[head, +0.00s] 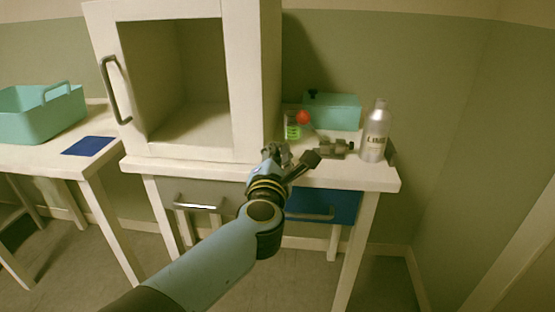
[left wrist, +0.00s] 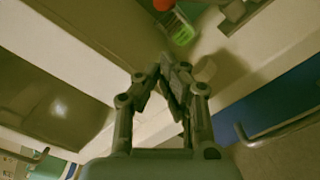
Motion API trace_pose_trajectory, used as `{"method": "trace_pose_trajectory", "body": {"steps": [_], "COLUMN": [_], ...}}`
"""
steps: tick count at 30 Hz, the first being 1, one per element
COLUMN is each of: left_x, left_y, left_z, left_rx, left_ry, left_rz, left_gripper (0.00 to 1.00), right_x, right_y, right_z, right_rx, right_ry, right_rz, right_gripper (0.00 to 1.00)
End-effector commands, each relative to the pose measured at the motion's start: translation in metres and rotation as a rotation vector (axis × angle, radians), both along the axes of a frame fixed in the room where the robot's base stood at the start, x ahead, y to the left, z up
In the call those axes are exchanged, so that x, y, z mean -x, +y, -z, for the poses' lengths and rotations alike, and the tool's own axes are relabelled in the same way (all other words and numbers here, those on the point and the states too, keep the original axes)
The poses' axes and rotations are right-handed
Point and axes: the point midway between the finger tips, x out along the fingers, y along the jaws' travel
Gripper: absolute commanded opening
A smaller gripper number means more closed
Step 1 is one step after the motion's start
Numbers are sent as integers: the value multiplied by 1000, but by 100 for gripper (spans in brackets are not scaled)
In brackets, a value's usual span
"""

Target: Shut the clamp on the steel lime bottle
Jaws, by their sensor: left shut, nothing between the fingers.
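The steel lime bottle (head: 376,132) stands upright near the right end of the white table in the head view. A grey-brown clamp (head: 337,148) sits at its left side, with a dark part showing at the bottle's lower right. I cannot tell how far the clamp is closed. My left gripper (head: 274,150) is above the table's front edge, left of the clamp and apart from it. In the left wrist view its fingertips (left wrist: 168,68) meet with nothing between them. The bottle is not recognisable in that view. My right gripper is not in view.
A green-labelled jar (head: 292,126) with a red ball (head: 303,117) stands behind my gripper. A teal box (head: 333,111) is at the back. A white open cabinet (head: 241,80) rises at the left. A teal basket (head: 40,115) and blue mat (head: 88,146) are on the left table.

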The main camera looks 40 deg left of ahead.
Motion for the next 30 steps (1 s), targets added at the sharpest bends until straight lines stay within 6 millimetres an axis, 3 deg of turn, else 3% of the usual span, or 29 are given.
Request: {"method": "trace_pose_trajectory", "body": {"steps": [5,12,30], "left_x": [-33,-62,-68], "left_y": [21,18,16], "left_z": [0,-15,-19], "left_rx": [-3,-1,-8], "left_ry": [-1,1,6], "left_rz": [-1,0,1], "left_gripper": [0,0,0], "right_x": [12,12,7], "right_y": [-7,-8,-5], "right_z": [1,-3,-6], "right_rx": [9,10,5], "right_ry": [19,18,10], "right_rz": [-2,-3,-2], "right_gripper": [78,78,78]}}
